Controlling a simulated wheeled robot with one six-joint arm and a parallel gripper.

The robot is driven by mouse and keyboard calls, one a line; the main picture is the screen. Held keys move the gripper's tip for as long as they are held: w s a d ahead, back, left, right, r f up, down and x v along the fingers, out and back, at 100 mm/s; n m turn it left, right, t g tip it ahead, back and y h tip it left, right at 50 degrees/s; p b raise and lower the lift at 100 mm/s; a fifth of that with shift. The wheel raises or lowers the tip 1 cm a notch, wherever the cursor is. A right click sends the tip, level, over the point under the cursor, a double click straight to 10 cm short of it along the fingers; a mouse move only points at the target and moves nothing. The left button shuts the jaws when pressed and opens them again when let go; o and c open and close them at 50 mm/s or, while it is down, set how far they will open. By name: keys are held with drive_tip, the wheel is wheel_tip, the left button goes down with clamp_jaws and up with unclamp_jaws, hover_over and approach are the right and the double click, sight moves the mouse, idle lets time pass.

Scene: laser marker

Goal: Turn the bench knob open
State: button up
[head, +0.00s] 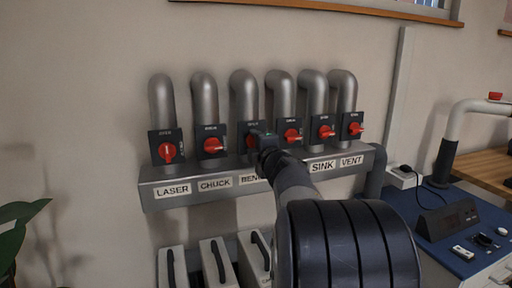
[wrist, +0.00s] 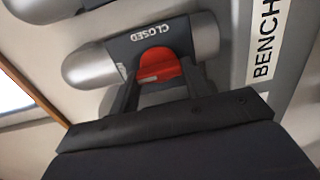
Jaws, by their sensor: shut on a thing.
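The bench knob is the third from the left in the head view, a red knob (head: 250,141) on a dark plate on a grey pipe, mostly covered by my gripper (head: 262,142). In the wrist view the red knob (wrist: 158,66) sits between my two fingers (wrist: 158,84), which are shut on it. The word CLOSED shows on the dark plate (wrist: 125,50) beyond the knob. The BENCH label (wrist: 266,40) is at the right of the wrist view and partly hidden in the head view. Lower parts of the knob are hidden.
Similar red knobs stand on both sides, such as the chuck knob (head: 212,145) and a neighbour to the right (head: 291,136). A metal ledge (head: 150,203) with labels runs below them. A blue-topped bench (head: 440,262) with small devices is at the right.

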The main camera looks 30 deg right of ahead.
idle(0.4)
drive_tip(key=o, duration=1)
drive_tip(key=shift+s, duration=0.1)
drive_tip(key=v, duration=1)
drive_tip(key=shift+s+a+p, duration=0.1)
drive_tip(key=shift+s+p, duration=0.2)
drive_tip(key=shift+p, duration=0.05)
drive_tip(key=x, duration=1)
drive_tip(key=shift+w+b, duration=0.35)
drive_tip(key=shift+w, duration=0.05)
